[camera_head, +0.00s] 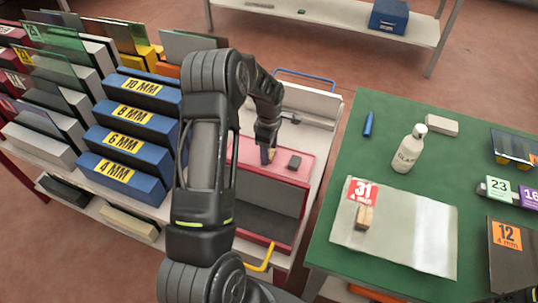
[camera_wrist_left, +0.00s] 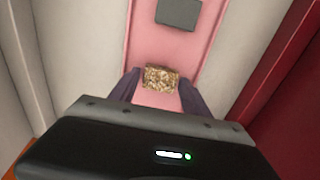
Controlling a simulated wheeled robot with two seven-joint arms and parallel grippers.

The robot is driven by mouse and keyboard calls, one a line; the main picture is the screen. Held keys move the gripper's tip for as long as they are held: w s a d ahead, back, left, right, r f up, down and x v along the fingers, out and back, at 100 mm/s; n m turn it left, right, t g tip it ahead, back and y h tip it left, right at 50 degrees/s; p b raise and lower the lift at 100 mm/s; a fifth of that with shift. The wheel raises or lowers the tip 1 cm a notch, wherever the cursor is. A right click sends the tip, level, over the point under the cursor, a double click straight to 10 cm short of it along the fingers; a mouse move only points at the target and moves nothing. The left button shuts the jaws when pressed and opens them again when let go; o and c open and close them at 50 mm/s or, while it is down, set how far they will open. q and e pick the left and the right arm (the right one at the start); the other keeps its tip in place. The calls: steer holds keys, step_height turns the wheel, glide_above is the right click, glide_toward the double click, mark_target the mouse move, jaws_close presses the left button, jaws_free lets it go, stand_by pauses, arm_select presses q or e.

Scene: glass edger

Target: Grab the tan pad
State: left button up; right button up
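The tan pad (camera_wrist_left: 160,79), a small speckled block, lies on the pink-red surface of a tray in the left wrist view. In the head view only a bit of it (camera_head: 271,154) shows at the fingertips. My left gripper (camera_head: 268,152) reaches down to the tray. In the wrist view its two dark fingers (camera_wrist_left: 159,88) stand apart, one on each side of the pad, with little room beside it. I see no clear grip on the pad.
A dark grey block (camera_head: 294,162) lies in the red tray (camera_head: 306,166) just beyond the pad; it also shows in the wrist view (camera_wrist_left: 178,13). Blue labelled racks (camera_head: 133,117) stand left. The green table (camera_head: 384,157) at right holds a white bottle (camera_head: 409,149) and a glass sheet (camera_head: 420,237).

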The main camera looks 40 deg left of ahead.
arm_select(q)
steer(key=c, duration=1)
steer(key=shift+r, duration=0.1)
step_height(320, 180, up, 10)
steer(key=b, duration=0.1)
stand_by(0.5)
